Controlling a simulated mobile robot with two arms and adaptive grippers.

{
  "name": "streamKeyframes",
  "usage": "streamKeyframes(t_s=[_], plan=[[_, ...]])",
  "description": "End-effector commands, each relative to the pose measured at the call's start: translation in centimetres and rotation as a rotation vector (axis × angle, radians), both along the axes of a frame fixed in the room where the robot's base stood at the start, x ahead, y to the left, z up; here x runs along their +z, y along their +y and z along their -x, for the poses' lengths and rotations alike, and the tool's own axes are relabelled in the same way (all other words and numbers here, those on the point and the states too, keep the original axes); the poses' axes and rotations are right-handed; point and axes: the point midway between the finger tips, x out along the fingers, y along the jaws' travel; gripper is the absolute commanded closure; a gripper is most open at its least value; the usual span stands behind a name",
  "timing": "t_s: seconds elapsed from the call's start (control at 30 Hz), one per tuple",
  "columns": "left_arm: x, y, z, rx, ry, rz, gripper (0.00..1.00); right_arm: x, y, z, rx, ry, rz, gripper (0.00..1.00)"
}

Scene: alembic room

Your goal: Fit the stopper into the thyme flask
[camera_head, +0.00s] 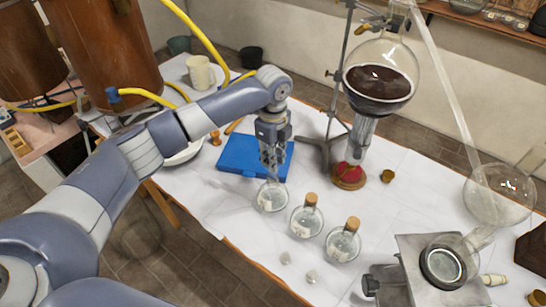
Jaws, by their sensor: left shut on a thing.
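My left gripper (271,164) is shut directly above the leftmost small round glass flask (271,197), its fingers pointing down at the neck. What it holds is mostly hidden between the fingers; it appears to be the stopper, at or just above the flask's mouth. I cannot tell whether it touches the neck. This flask stands upright on the white table. Two similar flasks, a middle one (305,222) and a right one (342,245), stand to its right with corks in their necks. The labels are too small to read, so I cannot tell which is thyme. My right gripper is out of view.
A blue flat case (237,156) lies behind the gripper. A stand holds a large flask of dark liquid (378,82) over a burner (349,174). A metal apparatus (405,267) stands front right.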

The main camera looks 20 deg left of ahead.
Motion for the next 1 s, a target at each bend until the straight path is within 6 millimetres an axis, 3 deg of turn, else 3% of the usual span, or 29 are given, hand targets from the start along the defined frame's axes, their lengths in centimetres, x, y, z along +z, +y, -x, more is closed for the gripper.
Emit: streamKeyframes(t_s=[1.0], plan=[[-0.75, 0.02, -0.02, 0.001, 0.000, 0.000, 1.00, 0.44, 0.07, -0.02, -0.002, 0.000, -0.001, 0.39]])
